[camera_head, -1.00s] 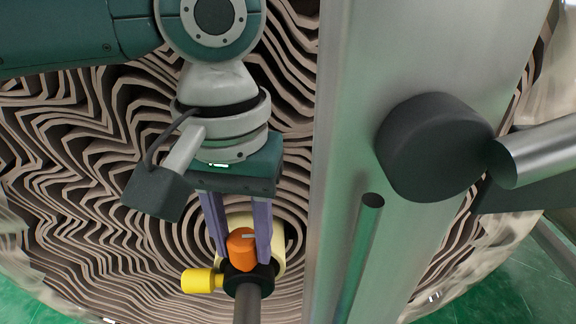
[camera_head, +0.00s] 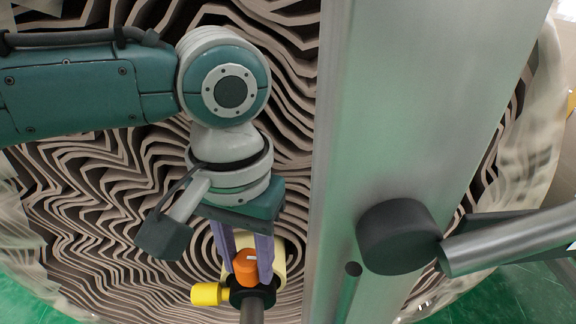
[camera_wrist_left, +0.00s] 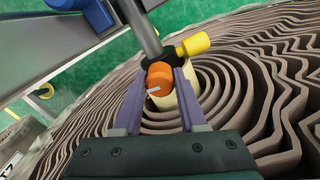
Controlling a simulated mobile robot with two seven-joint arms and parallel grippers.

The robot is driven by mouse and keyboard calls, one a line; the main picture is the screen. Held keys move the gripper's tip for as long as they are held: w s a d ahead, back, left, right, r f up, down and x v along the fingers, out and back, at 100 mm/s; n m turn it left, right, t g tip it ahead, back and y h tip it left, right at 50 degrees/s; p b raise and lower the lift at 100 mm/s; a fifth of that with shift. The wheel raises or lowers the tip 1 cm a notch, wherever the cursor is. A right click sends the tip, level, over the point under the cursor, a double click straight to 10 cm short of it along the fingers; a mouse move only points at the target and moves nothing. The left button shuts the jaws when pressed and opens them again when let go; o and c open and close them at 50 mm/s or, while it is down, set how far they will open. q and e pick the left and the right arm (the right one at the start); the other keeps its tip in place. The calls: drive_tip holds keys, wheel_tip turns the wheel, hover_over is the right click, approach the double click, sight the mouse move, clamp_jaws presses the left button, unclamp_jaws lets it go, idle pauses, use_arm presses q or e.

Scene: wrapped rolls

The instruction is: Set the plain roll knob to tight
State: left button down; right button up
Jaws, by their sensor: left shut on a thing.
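The orange knob (camera_head: 245,268) has a small white mark and sits on a black collar (camera_head: 252,295) at the end of a grey bar, in front of the cream core of the wrapped roll (camera_head: 90,215). My left gripper (camera_head: 247,264) comes down from above with a purple finger on each side of the knob and is shut on it. In the left wrist view the orange knob (camera_wrist_left: 159,80) lies between the fingertips, its white mark toward the lower left. My right gripper is not in view.
A yellow cylinder (camera_head: 206,294) sticks out left of the collar, close to the fingers. A broad grey metal column (camera_head: 420,90) stands right of the gripper. A dark round cap on a metal rod (camera_head: 398,237) stands before the column.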

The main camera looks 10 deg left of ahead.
use_arm(q)
drive_tip(key=shift+s+r+m+p, duration=0.1)
drive_tip(key=shift+r+m+p, duration=0.25)
drive_tip(key=shift+m+p, duration=0.6)
drive_tip(key=shift+f+m+p, duration=0.1)
drive_tip(key=shift+m+p, duration=0.25)
drive_tip(key=shift+m, duration=0.1)
drive_tip(key=m+p, duration=0.1)
drive_tip(key=m, duration=0.3)
drive_tip(key=shift+f, duration=0.15)
drive_tip(key=shift+m+p, duration=0.55)
drive_tip(key=shift+m, duration=1.45)
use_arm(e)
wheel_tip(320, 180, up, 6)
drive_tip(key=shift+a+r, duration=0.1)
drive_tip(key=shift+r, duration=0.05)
use_arm(q)
drive_tip(key=shift+c, duration=2.3)
unclamp_jaws()
